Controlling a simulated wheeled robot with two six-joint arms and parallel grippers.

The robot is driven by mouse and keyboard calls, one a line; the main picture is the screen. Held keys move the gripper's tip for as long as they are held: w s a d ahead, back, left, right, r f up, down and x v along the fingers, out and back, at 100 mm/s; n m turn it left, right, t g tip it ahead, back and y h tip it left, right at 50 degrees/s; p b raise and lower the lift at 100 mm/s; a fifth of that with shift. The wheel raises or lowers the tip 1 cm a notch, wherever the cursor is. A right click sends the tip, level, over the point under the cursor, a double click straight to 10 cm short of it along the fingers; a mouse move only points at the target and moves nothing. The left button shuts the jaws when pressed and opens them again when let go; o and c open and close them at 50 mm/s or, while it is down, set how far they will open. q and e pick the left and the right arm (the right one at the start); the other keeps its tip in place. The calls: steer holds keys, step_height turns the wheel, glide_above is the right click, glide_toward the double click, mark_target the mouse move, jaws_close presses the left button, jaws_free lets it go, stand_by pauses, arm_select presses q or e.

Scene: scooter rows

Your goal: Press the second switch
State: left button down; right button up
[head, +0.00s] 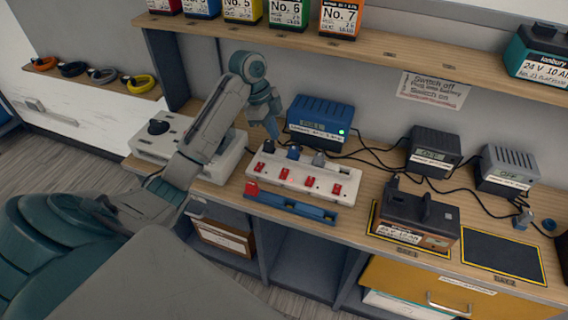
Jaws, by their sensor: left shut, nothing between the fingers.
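The white power strip (321,176) lies on the wooden bench with a row of red switches along it. The second switch from the left (284,177) is red and unobstructed; whether it is on or off is too small to tell. Dark and blue plugs (293,152) sit in the strip behind the switches. My left gripper (272,131) is shut and empty, pointing down behind the strip's left end, above and apart from the switches. My right gripper is not in view.
A blue charger (320,117) with a green light stands behind. A dark battery (417,218) stands right. The shelf (400,55) overhangs the bench.

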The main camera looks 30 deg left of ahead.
arm_select(q)
steer(key=shift+f, duration=0.1)
steer(key=p, duration=0.4)
glide_above(286, 175)
steer(key=a, duration=0.1)
steer(key=f, duration=0.8)
steer(key=w+f, duration=0.1)
steer(key=f, duration=0.3)
steer(key=shift+a, duration=0.15)
steer(key=shift+f, duration=0.75)
steer(key=shift+w+f, duration=0.1)
steer(key=shift+f, duration=0.1)
steer(key=shift+s+r+p, duration=0.15)
steer(key=shift+s+p, duration=0.3)
steer(key=shift+p, duration=0.15)
steer(key=shift+s, duration=0.35)
